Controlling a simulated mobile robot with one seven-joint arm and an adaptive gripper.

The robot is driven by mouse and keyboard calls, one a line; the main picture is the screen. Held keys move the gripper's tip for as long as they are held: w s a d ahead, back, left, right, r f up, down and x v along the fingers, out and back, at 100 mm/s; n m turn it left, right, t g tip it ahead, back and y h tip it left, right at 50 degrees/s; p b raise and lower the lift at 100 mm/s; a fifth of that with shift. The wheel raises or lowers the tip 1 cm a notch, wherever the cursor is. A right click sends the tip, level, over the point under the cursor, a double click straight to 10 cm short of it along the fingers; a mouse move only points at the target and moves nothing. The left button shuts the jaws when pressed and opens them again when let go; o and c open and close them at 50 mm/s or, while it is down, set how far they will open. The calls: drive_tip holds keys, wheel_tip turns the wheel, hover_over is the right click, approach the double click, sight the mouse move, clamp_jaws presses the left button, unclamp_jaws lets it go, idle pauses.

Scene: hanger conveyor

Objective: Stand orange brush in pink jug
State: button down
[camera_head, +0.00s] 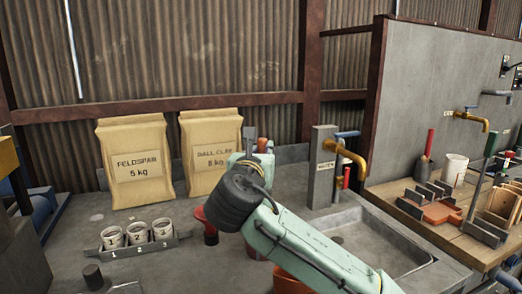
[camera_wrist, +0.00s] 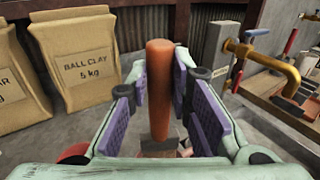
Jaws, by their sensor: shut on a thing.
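My gripper (camera_wrist: 160,100) has its purple pads on either side of an upright orange-brown rod, which I take to be the orange brush (camera_wrist: 159,70), and is shut on it. Its lower end passes down between the fingers to a dark, blocky part (camera_wrist: 160,148), whose shape is unclear. A bit of orange (camera_head: 262,144) shows there. I cannot make out a pink jug in either view.
Two paper bags, feldspar (camera_head: 138,160) and ball clay (camera_head: 211,152), stand at the back. Numbered cups (camera_head: 137,233) sit at front left. A red item (camera_head: 208,228) is beside my arm. A brass tap (camera_head: 348,158) and sink (camera_head: 385,245) lie to the right.

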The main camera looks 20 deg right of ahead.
wheel_tip(320, 180, down, 11)
drive_tip(key=b, duration=0.8)
drive_tip(key=shift+b, duration=0.3)
drive_tip(key=c, duration=1.4)
unclamp_jaws()
drive_tip(key=shift+o, duration=0.2)
drive_tip(key=v, duration=1.2)
drive_tip(key=shift+f, duration=0.1)
